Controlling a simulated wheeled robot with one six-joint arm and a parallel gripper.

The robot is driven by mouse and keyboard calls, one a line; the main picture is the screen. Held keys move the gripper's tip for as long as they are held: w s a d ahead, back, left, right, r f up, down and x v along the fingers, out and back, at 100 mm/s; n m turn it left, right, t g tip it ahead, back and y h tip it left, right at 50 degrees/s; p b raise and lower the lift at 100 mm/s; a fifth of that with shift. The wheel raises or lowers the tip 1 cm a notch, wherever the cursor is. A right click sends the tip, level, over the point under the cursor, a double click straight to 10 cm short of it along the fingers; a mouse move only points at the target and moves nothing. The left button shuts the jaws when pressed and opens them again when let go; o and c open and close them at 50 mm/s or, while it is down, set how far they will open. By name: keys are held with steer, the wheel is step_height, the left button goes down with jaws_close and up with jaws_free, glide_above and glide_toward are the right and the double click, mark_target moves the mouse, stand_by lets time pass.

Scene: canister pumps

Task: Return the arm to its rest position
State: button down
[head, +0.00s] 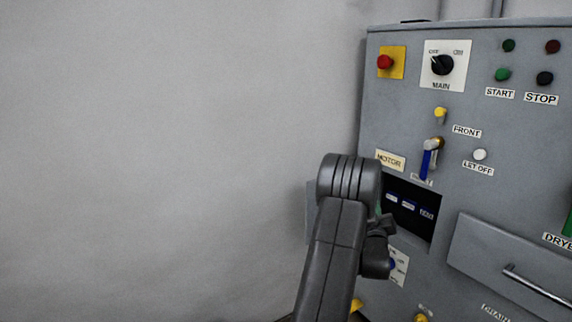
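My dark grey arm (333,245) rises from the bottom edge, a little right of the middle of the head view. Its rounded upper joint (348,178) is in front of the left edge of a grey control panel. A smaller dark part of my arm (376,255) shows just to the right and lower. I cannot make out my gripper's fingers; they are hidden behind the arm or out of view. Whether the arm touches the panel cannot be told from this one view.
The grey control panel (470,190) fills the right side. It carries a red button (385,62), a MAIN rotary switch (442,65), a blue-handled lever (429,160), a dark recessed window (409,212) and a metal handle (537,288). Plain grey wall (150,150) fills the left.

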steer(key=shift+s+a, duration=0.5)
steer(key=shift+a, duration=0.3)
steer(key=shift+s+a, duration=0.5)
steer(key=shift+a, duration=0.3)
steer(key=shift+d, duration=0.1)
